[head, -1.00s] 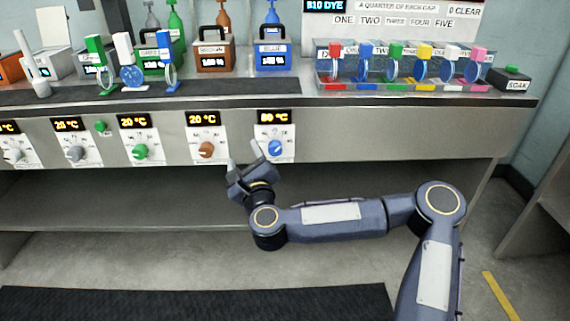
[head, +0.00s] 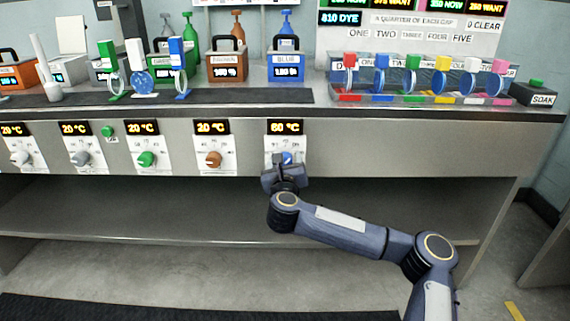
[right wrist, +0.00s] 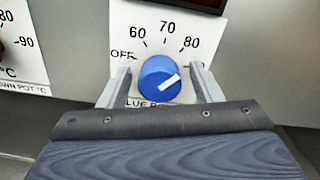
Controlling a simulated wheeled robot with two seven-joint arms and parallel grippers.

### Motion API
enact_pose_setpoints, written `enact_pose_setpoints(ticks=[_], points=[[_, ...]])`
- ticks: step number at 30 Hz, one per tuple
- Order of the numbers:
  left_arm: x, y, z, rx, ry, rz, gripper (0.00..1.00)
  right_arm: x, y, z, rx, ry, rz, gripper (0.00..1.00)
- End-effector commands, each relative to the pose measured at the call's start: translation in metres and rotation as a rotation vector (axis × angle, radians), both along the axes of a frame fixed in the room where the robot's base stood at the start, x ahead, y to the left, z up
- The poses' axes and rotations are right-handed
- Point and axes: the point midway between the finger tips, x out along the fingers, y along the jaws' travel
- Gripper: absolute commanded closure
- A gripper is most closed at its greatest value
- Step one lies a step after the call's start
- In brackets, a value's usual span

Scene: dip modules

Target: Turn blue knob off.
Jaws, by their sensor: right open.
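The blue knob (right wrist: 160,79) has a white pointer mark aimed to the upper right, past the 80 on its dial. OFF is printed at the dial's left side. My right gripper (right wrist: 160,72) is open, with one finger on each side of the knob. My left gripper is out of view.
A brown knob (head: 213,159) and a green knob (head: 146,159) are on the same front panel to the left. A blue pot (head: 286,68) stands on the counter above. The open lower shelf (head: 150,215) is below the panel.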

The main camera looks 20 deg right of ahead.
Motion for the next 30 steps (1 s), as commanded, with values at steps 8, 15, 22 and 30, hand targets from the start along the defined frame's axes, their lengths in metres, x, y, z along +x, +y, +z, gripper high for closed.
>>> enact_pose_setpoints(ticks=[8, 15, 22, 30], points=[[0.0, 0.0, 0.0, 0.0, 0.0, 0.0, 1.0, 0.0, 0.0, 0.0, 0.0, -0.001, 0.001, 0.54], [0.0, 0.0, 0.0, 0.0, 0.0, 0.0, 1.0, 0.0, 0.0, 0.0, -0.001, 0.0, 0.001, 0.86], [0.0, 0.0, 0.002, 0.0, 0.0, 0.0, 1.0, 0.0, 0.0, 0.001, -0.019, 0.004, 0.0, 0.86], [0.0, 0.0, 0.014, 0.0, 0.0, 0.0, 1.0, 0.0, 0.0, 0.004, -0.139, 0.038, 0.001, 0.86]])
